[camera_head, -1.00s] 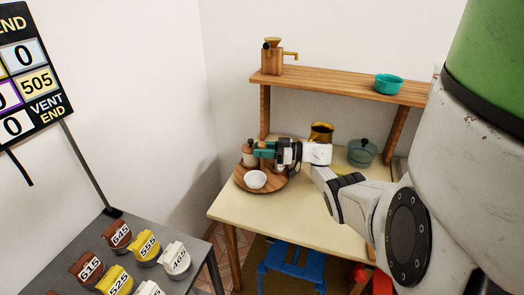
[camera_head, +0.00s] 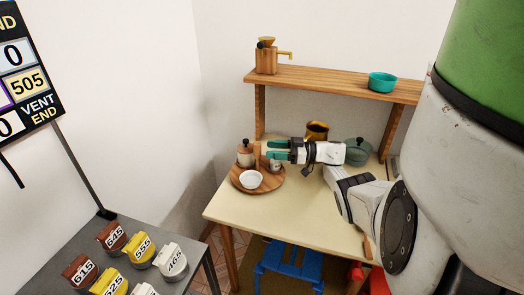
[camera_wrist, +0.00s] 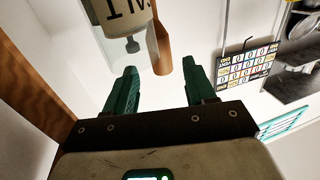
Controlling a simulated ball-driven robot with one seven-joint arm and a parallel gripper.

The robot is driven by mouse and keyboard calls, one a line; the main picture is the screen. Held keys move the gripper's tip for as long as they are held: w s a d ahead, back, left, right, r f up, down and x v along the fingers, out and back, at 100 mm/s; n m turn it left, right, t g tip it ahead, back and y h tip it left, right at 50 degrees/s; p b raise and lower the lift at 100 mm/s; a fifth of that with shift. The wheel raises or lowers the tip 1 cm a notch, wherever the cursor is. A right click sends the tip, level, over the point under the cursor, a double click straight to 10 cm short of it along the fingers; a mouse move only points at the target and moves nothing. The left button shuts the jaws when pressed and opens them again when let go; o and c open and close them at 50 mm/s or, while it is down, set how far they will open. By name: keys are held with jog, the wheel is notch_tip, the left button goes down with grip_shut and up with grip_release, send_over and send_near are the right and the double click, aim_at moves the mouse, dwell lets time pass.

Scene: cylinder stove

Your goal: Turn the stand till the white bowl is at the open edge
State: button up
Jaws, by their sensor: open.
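The round wooden stand (camera_head: 271,185) sits on the far left part of the table, with an upright wooden piece (camera_head: 257,153) on it. The white bowl (camera_head: 251,179) is on the stand's near side, facing the table's front left edge. A pale lidded jar (camera_head: 245,155) stands behind the bowl, and a small grey cup (camera_head: 275,165) is at the right. My gripper (camera_head: 272,150) is open and empty, above the stand's right back part, with green fingers pointing left. In the wrist view, the wooden piece (camera_wrist: 160,48) and jar (camera_wrist: 126,14) show beyond the open fingers (camera_wrist: 161,88).
A gold pot (camera_head: 317,131) and a green lidded pot (camera_head: 358,151) stand behind my arm. A wooden shelf (camera_head: 330,84) spans the back, with a teal bowl (camera_head: 382,82) and a wooden grinder (camera_head: 266,58). The table's front (camera_head: 290,215) is bare. A blue stool (camera_head: 290,266) is below.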

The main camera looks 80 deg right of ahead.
jog(key=shift+s+d+b, duration=0.15)
jog(key=shift+s, duration=1)
jog(key=shift+s+d+b, duration=0.15)
jog(key=shift+s, duration=0.95)
